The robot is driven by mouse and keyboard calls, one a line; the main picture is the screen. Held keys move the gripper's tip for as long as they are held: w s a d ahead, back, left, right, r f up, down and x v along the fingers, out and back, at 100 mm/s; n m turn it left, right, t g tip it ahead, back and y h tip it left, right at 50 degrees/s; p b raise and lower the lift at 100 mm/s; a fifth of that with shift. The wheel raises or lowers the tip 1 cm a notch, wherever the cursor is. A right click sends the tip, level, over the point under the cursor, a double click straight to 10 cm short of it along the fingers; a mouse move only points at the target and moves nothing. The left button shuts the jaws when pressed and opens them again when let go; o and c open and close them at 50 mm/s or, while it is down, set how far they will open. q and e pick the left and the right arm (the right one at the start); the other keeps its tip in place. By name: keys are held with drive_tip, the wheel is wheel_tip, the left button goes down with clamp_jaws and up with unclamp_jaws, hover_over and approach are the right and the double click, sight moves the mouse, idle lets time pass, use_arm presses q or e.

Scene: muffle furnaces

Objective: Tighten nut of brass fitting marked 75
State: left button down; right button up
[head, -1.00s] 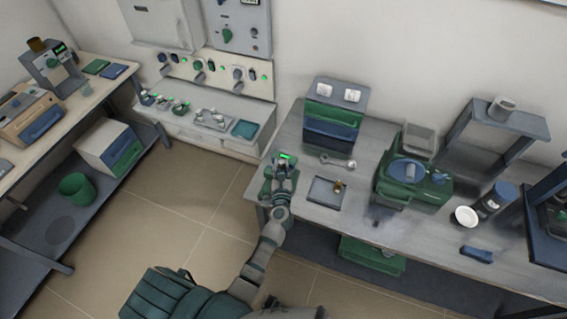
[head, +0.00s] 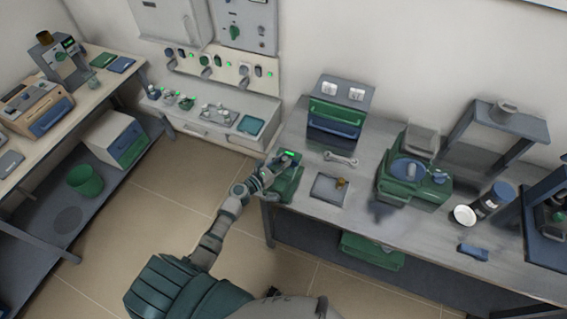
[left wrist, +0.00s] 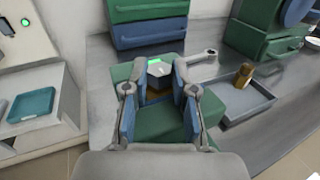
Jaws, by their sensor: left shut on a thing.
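My left gripper (head: 270,174) is at the green device (head: 287,184) on the bench's left corner. In the left wrist view its two blue-padded fingers (left wrist: 163,95) are closed around a small grey-topped piece (left wrist: 158,69) with a brownish part below. The fingers hide much of it, and I cannot read a mark on it. The device's lit green display (left wrist: 154,59) shows behind. A brass fitting (head: 341,183) stands upright in a grey tray (head: 328,195); it also shows in the left wrist view (left wrist: 243,75). A wrench (head: 341,158) lies behind the tray. My right gripper is not in view.
A green and blue drawer unit (head: 334,117) stands behind the wrench. A green machine (head: 411,180) stands right of the tray. A white counter (head: 212,125) with a teal tray is at the left, across a gap. Bare bench lies in front of the tray.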

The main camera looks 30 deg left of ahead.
use_arm(q)
drive_tip(key=shift+a+m+h, duration=0.2)
drive_tip(key=shift+m+h, duration=0.1)
drive_tip(key=shift+f, duration=0.1)
drive_tip(key=c, duration=1)
unclamp_jaws()
drive_tip(key=shift+o, duration=0.2)
drive_tip(key=shift+a, duration=0.1)
drive_tip(key=shift+s+a, duration=0.15)
drive_tip(key=shift+s, duration=0.15)
drive_tip(key=v, duration=1.1)
drive_tip(key=shift+a, duration=0.2)
drive_tip(key=shift+s+d, duration=0.1)
